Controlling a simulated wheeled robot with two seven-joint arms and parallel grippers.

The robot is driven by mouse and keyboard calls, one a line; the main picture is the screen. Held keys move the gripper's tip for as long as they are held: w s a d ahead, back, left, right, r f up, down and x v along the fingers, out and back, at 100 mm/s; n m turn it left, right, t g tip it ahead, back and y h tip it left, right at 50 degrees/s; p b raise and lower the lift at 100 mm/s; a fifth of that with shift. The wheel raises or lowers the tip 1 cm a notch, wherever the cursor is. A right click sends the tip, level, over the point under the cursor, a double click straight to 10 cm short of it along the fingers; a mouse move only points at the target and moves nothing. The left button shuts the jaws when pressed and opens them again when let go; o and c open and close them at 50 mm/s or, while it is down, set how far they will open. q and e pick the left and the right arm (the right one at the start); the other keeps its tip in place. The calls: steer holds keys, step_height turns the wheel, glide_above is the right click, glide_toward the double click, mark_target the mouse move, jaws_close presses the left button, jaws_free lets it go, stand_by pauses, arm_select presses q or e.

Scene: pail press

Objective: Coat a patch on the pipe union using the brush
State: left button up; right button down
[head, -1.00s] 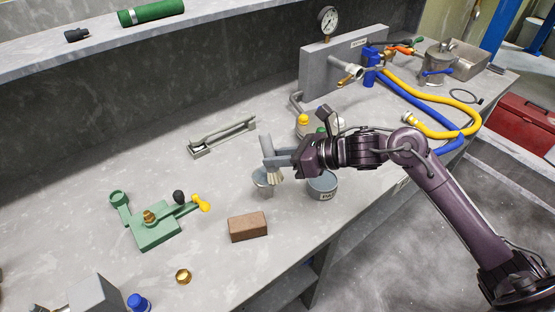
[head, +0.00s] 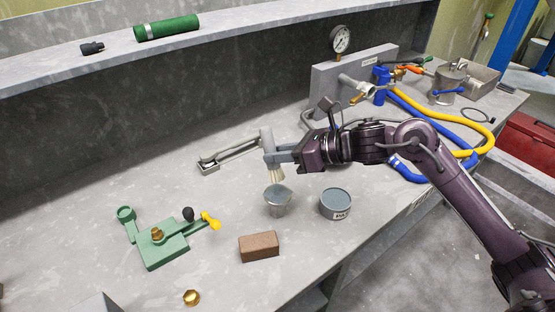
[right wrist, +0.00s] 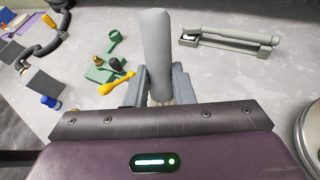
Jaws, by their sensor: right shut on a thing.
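The brush (head: 267,139) has a thick grey handle and pale bristles. My right gripper (head: 277,155) is shut on it and holds it upright, bristles down. The bristle tips are at or just above the mouth of a small grey metal cup (head: 278,205); I cannot tell if they touch it. A brass fitting (head: 157,234) sits on a green fixture (head: 165,250) at left; I cannot tell whether this is the pipe union. My left gripper is not in view.
A labelled round tin (head: 336,204) stands right of the cup. A brown block (head: 259,246) and a brass nut (head: 191,297) lie in front. A grey rail-like tool (head: 228,154) lies behind. Hoses (head: 455,140) and a gauge panel (head: 350,80) are at back right.

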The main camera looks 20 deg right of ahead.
mark_target(271, 140)
step_height(271, 140, up, 3)
steer(key=shift+w+a+f+p, duration=0.1)
steer(key=shift+w+f+p, duration=0.1)
steer(key=shift+p, duration=0.3)
steer(key=shift+s+r, duration=0.15)
steer(key=shift+r, duration=0.55)
steer(key=shift+f, duration=0.1)
